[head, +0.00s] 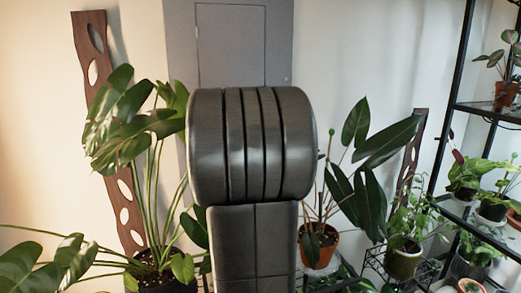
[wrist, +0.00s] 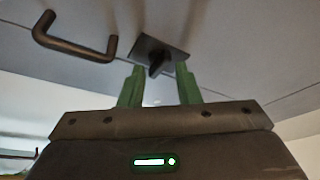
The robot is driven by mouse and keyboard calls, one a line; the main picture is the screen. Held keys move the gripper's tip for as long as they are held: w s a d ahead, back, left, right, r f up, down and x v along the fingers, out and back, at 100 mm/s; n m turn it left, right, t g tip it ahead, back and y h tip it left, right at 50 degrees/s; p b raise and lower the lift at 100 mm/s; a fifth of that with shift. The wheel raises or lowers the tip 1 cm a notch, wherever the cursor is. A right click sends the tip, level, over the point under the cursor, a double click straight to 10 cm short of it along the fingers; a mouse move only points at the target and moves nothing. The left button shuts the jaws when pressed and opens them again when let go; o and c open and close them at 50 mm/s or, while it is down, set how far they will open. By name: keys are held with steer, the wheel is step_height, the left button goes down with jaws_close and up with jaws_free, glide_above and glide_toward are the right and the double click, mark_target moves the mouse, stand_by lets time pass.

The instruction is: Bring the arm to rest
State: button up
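My gripper (wrist: 159,74) shows in the wrist view with its two green fingers spread and a clear gap between them. Nothing is held in it. A dark knob on a square plate (wrist: 172,53) sits on a grey panel just beyond the fingertips, in line with the gap. I cannot tell how far the tips are from it. In the head view, my own arm fills the middle and hides my gripper and the knob.
The panel looks like the grey cabinet (head: 230,45) behind my arm. A dark bar handle (wrist: 75,46) juts out left of the knob. A large potted monstera (head: 125,110) stands left, a potted plant (head: 318,245) right, and a black shelf rack (head: 452,100) with plants far right.

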steer(key=shift+n+t+y, duration=0.15)
steer(key=shift+n+y, duration=1)
steer(key=shift+n, duration=1.2)
steer(key=shift+n+t+y, duration=0.1)
steer(key=shift+n+y, duration=1.1)
steer(key=shift+n, duration=1.1)
steer(key=shift+n+t+y, duration=0.15)
steer(key=shift+n+y, duration=1)
steer(key=shift+n, duration=1.2)
